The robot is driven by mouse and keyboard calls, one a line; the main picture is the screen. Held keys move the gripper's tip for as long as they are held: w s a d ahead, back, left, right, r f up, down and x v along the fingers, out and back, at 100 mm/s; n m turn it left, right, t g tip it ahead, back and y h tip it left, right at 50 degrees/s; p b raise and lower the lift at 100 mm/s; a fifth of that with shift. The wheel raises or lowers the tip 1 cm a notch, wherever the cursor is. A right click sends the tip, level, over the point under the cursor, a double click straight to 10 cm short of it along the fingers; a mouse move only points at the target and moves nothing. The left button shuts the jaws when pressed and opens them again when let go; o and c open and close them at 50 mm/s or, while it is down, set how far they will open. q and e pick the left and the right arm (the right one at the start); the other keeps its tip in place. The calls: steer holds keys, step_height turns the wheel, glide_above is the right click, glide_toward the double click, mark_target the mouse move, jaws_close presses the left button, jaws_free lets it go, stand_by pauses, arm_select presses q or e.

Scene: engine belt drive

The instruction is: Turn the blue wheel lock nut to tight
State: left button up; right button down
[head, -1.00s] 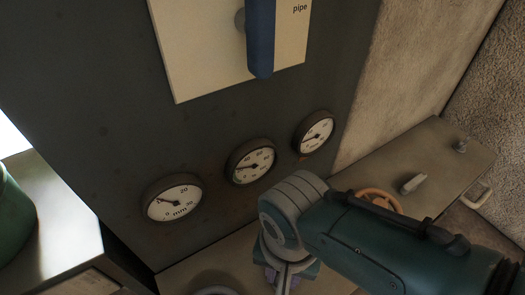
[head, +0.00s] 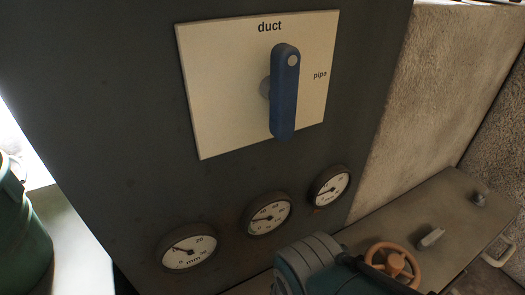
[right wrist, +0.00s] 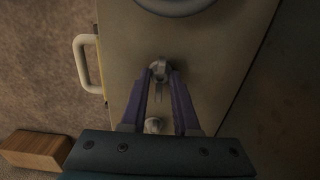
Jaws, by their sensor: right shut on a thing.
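In the right wrist view, the two purple fingers of my right gripper (right wrist: 160,78) are closed on a small grey metal piece (right wrist: 160,68) on a pale flat top. It looks like the lock nut, but its markings do not show. A rounded blue-grey rim (right wrist: 175,7), perhaps the blue wheel, is cut off at the top edge, just beyond the fingertips. In the head view only my right arm shows at the bottom; its fingers and the held piece are out of that picture. My left gripper is not in view.
A blue lever (head: 284,95) hangs on a cream plate (head: 220,110) marked duct and pipe, above three gauges (head: 268,215). An orange wheel (head: 393,264) and a grey toggle (head: 432,238) sit on the bench at right. A pale handle (right wrist: 84,63) and wooden block (right wrist: 37,150) show in the wrist view.

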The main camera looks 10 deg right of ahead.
stand_by(0.5)
steer(key=c, duration=0.7)
jaws_free()
steer(key=shift+o, duration=0.2)
steer(key=shift+r, duration=0.1)
step_height(320, 180, up, 10)
steer(key=p, duration=0.9)
